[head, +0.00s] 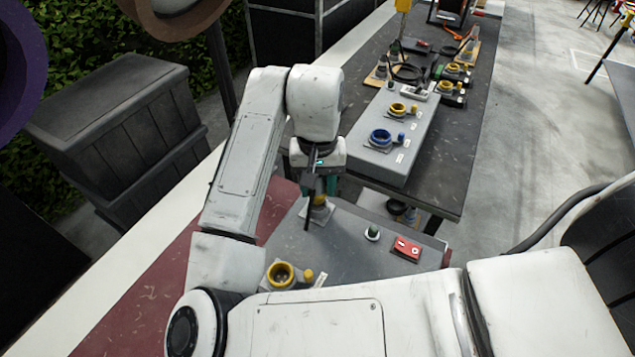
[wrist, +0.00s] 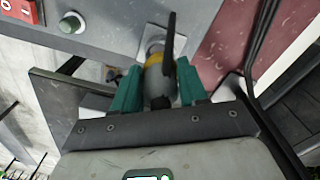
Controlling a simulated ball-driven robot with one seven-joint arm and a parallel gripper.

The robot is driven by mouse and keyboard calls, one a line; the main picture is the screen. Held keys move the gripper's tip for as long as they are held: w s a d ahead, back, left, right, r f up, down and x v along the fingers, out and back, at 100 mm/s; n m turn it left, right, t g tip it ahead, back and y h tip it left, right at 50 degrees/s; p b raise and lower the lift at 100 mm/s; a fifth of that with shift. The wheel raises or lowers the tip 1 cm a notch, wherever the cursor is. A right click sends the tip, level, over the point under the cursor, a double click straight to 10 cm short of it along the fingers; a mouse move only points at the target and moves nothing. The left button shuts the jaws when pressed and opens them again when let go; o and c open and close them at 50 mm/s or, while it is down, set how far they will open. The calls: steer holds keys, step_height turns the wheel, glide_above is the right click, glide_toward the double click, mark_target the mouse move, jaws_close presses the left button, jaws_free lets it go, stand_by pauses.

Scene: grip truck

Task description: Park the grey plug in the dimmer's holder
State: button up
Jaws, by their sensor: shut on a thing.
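My gripper (head: 320,188) has teal fingers and points down over the grey dimmer box (head: 345,245). In the wrist view, my gripper (wrist: 160,90) is shut on a grey plug (wrist: 155,82) with a yellow band and a dark lever or cable. The plug stands roughly upright at a pale square plate (wrist: 150,42) on the box top. In the head view that plate (head: 318,210) lies right below my fingers. I cannot tell whether the plug is seated there or just above it. A yellow ring fitting (head: 281,274) with a yellow cap sits nearer on the box.
The box also carries a green knob (head: 372,233) and a red switch (head: 407,248). Beyond it, a longer grey box (head: 395,135) with blue and yellow ring fittings stands on a dark bench (head: 450,150). Cables lie at the bench's far end.

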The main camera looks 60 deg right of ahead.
mark_target(318, 195)
steer(key=shift+f+b, duration=0.85)
steer(key=shift+f, duration=0.85)
stand_by(0.8)
steer(key=o, duration=1.2)
steer(key=shift+o, duration=0.4)
steer(key=shift+o, duration=1.2)
steer(key=shift+r+p, duration=2.35)
steer(key=shift+r, duration=0.15)
steer(key=shift+s, duration=0.1)
